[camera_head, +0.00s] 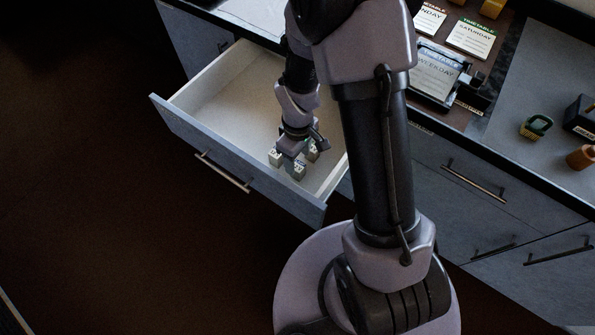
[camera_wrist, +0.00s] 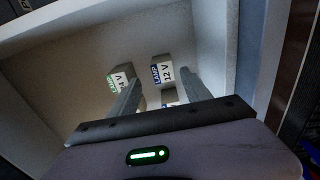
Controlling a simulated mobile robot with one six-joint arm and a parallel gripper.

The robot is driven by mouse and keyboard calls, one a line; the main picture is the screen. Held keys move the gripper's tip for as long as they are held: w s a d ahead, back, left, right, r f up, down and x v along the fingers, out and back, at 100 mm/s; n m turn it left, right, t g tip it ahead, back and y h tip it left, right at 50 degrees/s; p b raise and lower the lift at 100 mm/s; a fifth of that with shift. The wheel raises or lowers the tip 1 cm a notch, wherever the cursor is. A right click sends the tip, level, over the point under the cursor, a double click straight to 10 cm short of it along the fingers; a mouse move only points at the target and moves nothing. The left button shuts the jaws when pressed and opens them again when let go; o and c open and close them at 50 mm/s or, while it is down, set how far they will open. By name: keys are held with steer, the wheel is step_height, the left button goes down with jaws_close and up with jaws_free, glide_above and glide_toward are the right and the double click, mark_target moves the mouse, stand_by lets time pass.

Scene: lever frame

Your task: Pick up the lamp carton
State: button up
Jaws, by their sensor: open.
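Several small pale lamp cartons stand in the open drawer (camera_head: 225,85). In the head view one carton (camera_head: 275,158) is left of my gripper (camera_head: 292,151), one (camera_head: 299,171) is in front and one (camera_head: 312,154) is to the right. In the wrist view a carton marked 24 V with a green band (camera_wrist: 121,77) is by the left finger. A carton marked 12 V with a blue LAMP band (camera_wrist: 162,72) is by the right finger. Another (camera_wrist: 169,96) shows partly between the fingers, its label mostly hidden. My gripper (camera_wrist: 158,80) is open, low over the cartons, with nothing visibly held.
The drawer walls rise close around my gripper; its left part is empty. Other drawers are closed.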

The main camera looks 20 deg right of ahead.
mark_target(298, 166)
steer(key=f+b, duration=0.2)
steer(key=f, duration=0.1)
steer(key=f+b, duration=0.1)
steer(key=f, duration=0.1)
steer(key=shift+s+a, duration=0.15)
steer(key=shift+s, duration=0.25)
steer(key=shift+r, duration=0.1)
jaws_close()
